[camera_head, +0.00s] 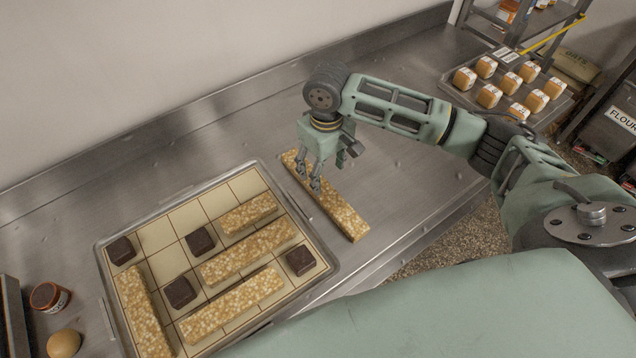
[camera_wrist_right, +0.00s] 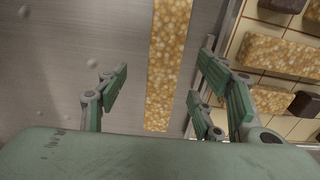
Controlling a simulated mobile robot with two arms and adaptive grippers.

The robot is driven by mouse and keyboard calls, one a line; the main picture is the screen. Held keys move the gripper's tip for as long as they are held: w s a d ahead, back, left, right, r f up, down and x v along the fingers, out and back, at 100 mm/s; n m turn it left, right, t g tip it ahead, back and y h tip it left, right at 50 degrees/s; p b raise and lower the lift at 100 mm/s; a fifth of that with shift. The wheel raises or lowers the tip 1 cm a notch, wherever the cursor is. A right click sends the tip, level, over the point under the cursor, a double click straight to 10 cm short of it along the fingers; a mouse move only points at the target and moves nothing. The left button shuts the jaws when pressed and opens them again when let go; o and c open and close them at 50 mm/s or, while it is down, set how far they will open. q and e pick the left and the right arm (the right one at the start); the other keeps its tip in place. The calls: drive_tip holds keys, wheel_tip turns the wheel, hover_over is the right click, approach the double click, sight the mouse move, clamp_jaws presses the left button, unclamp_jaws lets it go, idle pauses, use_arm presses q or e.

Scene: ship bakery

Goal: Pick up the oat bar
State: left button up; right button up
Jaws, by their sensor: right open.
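A long golden oat bar (camera_head: 338,211) lies on the steel counter just right of the gridded tray. My right gripper (camera_head: 315,186) hangs over its far part, fingers pointing down. In the right wrist view the oat bar (camera_wrist_right: 168,62) runs between the spread fingers of the right gripper (camera_wrist_right: 157,95). The gripper is open and empty; whether its fingertips touch the counter cannot be told. My left gripper does not show. Other oat bars lie on the tray: a short one (camera_head: 248,213), two long ones (camera_head: 248,250) (camera_head: 230,305) and one at the left side (camera_head: 143,312).
The gridded tray (camera_head: 157,236) also holds several dark brown squares (camera_head: 200,241). An orange jar (camera_head: 48,297) and a round bun (camera_head: 64,343) stand at the lower left. A tray of wrapped loaves (camera_head: 457,91) sits at the upper right. The counter behind (camera_head: 215,140) is clear.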

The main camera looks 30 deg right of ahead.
sight(323, 188)
drive_tip(key=shift+s+a+f+p, duration=0.1)
drive_tip(key=shift+s+f+p, duration=0.3)
drive_tip(key=shift+f, duration=0.35)
drive_tip(key=f, duration=0.1)
drive_tip(key=f+p, duration=0.1)
drive_tip(key=shift+w+a+f, duration=0.15)
drive_tip(key=shift+a+f, duration=0.1)
drive_tip(key=shift+f, duration=0.1)
drive_tip(key=shift+w+f, duration=0.15)
drive_tip(key=shift+f, duration=0.8)
drive_tip(key=shift+c, duration=0.2)
drive_tip(key=c, duration=0.9)
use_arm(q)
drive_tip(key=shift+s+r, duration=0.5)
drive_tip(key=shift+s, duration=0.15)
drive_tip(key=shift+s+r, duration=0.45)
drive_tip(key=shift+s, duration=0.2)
use_arm(e)
drive_tip(key=c, duration=0.5)
drive_tip(key=shift+r, duration=0.1)
drive_tip(key=shift+c, duration=0.2)
